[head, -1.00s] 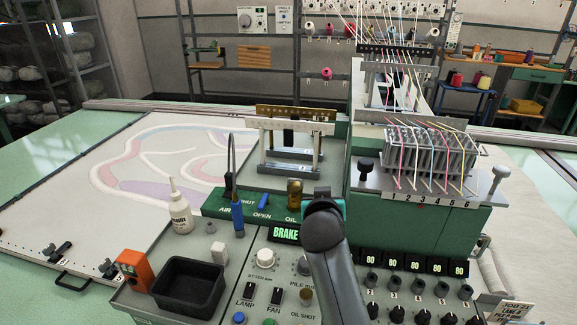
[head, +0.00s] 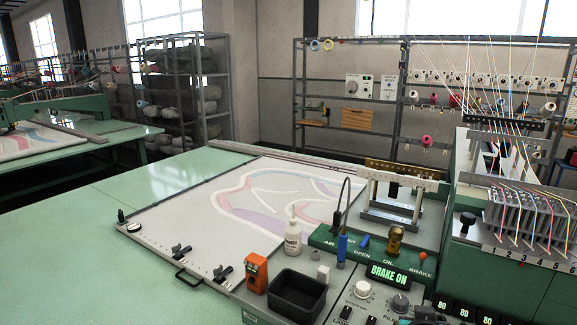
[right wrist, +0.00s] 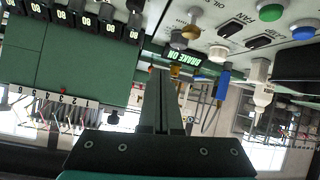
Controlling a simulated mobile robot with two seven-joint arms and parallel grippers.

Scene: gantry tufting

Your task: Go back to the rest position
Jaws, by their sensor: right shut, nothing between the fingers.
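My right gripper (right wrist: 160,74) shows in the right wrist view. Its two long dark fingers lie together with nothing between them. They are in front of the control console, which appears upside down in that view. In the head view only a small dark piece, perhaps of my right arm, shows at the bottom edge, over the console. My left gripper is in neither view. The green display (head: 389,274) reads "BRAKE ON", and it also shows in the right wrist view (right wrist: 186,56).
The console carries a black tray (head: 297,296), an orange box (head: 256,272), a white bottle (head: 293,237), a red-topped brake lever (head: 423,262) and several knobs. The numbered yarn unit (head: 520,212) stands at right. A patterned cloth (head: 225,213) lies on the green table (head: 80,245), whose left part is clear.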

